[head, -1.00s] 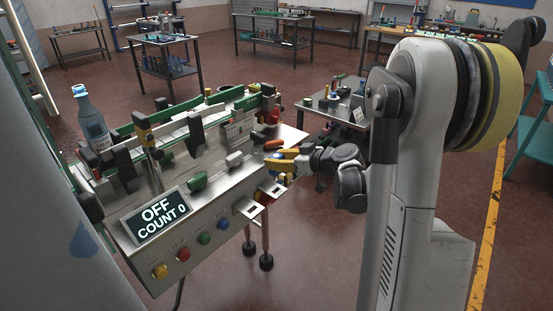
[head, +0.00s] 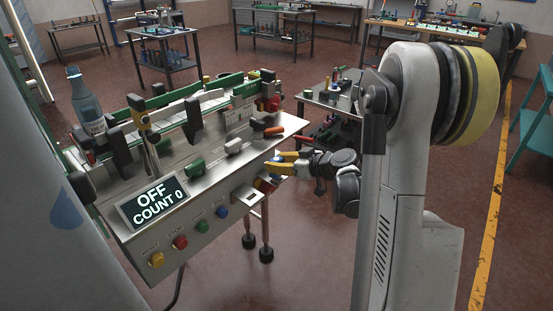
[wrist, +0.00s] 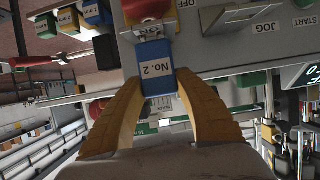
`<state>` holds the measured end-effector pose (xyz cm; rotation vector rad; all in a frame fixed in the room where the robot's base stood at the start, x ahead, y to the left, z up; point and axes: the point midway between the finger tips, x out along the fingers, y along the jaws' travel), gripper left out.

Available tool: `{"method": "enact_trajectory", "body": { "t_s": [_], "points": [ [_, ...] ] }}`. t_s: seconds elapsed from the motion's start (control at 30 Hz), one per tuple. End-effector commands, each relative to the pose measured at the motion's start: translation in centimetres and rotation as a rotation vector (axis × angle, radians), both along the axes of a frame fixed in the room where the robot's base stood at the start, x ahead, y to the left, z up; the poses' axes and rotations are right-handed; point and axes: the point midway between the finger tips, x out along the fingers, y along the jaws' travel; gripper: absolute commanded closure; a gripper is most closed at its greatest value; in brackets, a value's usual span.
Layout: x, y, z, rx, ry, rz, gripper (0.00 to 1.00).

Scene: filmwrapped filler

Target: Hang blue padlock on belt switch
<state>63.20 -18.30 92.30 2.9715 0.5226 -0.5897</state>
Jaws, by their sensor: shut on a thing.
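My gripper (wrist: 158,78), with two yellow fingers, is shut on the blue padlock (wrist: 158,88), which bears a white "No. 2" label. In the head view my gripper (head: 279,163) is beside the right end of the steel machine, below its top edge; the padlock is mostly hidden there. In the wrist view a red knob (wrist: 147,9) is just beyond the padlock, on a grey panel with ON and OFF marks; it looks like the belt switch. The padlock's upper end is close to the knob. I cannot tell whether its shackle is through or touching the switch.
The machine's display (head: 155,202) reads OFF, COUNT 0. An orange-handled tool (head: 272,131) lies on its top edge above my gripper. A bottle (head: 86,105) stands at the left. A small table (head: 330,108) is behind my gripper. Open floor lies in front.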

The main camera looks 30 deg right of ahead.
Motion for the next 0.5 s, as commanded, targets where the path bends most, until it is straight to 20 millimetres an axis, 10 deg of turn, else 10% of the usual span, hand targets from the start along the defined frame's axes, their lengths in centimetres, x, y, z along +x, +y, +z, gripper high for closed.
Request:
{"method": "enact_trajectory", "body": {
  "t_s": [0.5],
  "points": [
    [0.01,0.0,-0.53,0.0,0.0,0.0,1.0]
  ]
}}
